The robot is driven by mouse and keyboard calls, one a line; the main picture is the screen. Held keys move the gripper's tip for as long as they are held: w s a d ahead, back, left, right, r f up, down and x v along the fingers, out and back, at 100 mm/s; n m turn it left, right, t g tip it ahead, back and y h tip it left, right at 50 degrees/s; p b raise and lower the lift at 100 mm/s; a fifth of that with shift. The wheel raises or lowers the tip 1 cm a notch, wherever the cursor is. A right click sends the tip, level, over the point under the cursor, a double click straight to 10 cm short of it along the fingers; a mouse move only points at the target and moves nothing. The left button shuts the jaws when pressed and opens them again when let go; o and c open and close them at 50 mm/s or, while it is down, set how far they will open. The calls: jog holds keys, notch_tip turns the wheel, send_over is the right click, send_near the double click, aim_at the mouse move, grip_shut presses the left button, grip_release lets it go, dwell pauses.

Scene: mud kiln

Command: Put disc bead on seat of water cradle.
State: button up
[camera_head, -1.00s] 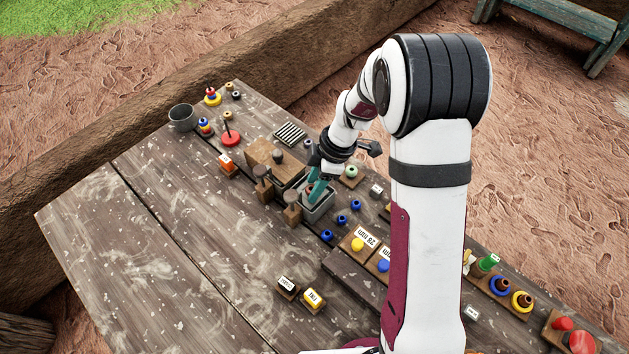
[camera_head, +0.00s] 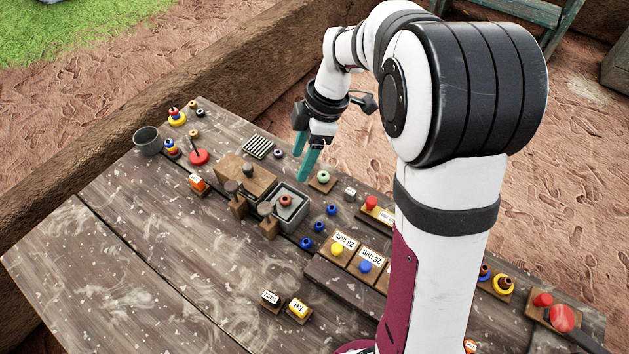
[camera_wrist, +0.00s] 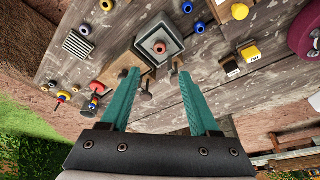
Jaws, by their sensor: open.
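A red bead with a dark centre hole (camera_head: 285,200) rests inside the open grey box (camera_head: 304,214), which I take to be the water cradle. The bead also shows in the wrist view (camera_wrist: 160,47), on a pale square block inside the grey box (camera_wrist: 181,43). I take this bead to be the disc bead. My gripper (camera_head: 300,168) is open and empty, above and behind the box, clear of the bead. In the wrist view its two teal fingers (camera_wrist: 157,74) are spread apart. The bead's underside is hidden.
A wooden block (camera_head: 245,180) with dark-topped posts stands beside the box. Several blue beads (camera_head: 319,226) lie to its right. Labelled stands (camera_head: 345,242) are near my arm. A ridged plate (camera_head: 258,147) and metal cup (camera_head: 147,141) stand farther back. The front-left tabletop is clear.

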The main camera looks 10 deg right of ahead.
jog(key=s+r+m, duration=0.2)
jog(key=s+m, duration=0.9)
jog(key=s, duration=0.2)
jog(key=s+r+m+h, duration=0.1)
jog(key=s+r+m, duration=0.1)
jog(key=s+m, duration=1)
jog(key=shift+s+d+m+h, duration=0.3)
jog(key=shift+s+d, duration=0.15)
jog(key=shift+s, duration=0.15)
